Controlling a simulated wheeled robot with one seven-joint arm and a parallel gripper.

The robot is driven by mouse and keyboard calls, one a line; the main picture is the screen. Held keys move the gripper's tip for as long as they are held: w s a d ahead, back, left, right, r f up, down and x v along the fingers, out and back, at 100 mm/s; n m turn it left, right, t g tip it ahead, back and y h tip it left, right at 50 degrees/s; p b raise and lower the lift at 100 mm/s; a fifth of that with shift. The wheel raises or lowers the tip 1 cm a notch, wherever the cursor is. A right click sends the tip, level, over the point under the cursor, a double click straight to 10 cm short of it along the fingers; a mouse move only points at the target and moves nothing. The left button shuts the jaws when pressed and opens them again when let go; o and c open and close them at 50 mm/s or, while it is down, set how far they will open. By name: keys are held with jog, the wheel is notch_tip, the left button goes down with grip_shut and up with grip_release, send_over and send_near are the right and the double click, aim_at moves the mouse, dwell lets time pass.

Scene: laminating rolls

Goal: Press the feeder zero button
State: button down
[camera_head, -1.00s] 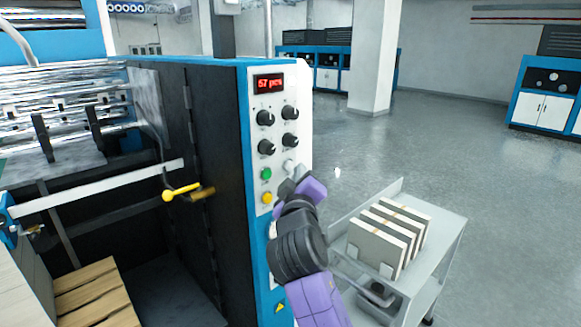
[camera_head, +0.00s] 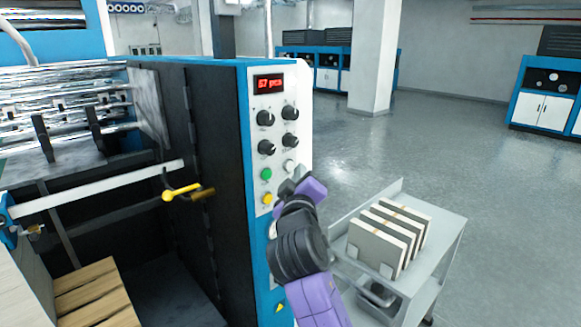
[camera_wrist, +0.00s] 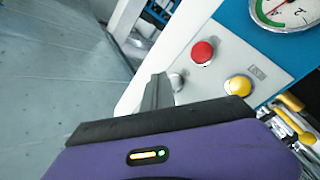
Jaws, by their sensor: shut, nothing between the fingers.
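The control panel (camera_head: 279,140) on the blue and black machine carries a red-digit display (camera_head: 269,83), several black knobs, a green button (camera_head: 266,174), a whitish button (camera_head: 290,166) and a yellow button (camera_head: 267,198). My gripper (camera_head: 289,186) is shut and empty at the panel's lower right, just below the whitish button. In the wrist view, my fingertips (camera_wrist: 158,90) are beside a pale grey button (camera_wrist: 177,81) and partly cover it; contact cannot be told. A red button (camera_wrist: 202,52) and a yellow button (camera_wrist: 238,86) are nearby. No label reading feeder zero is legible.
A round gauge (camera_wrist: 287,8) is on the blue surface by the buttons. A grey cart (camera_head: 441,238) with several upright white blocks stands right of my arm. A yellow-handled lever (camera_head: 182,193) sticks out at the machine's left. Floor is open beyond the cart.

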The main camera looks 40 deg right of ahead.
jog(key=shift+w, duration=0.1)
dwell(0.6)
jog(key=shift+w, duration=0.35)
jog(key=shift+w, duration=0.4)
dwell(0.6)
jog(key=shift+s, duration=0.85)
jog(key=s+p, duration=0.1)
jog(key=s, duration=0.4)
jog(key=shift+p, duration=0.35)
dwell(0.8)
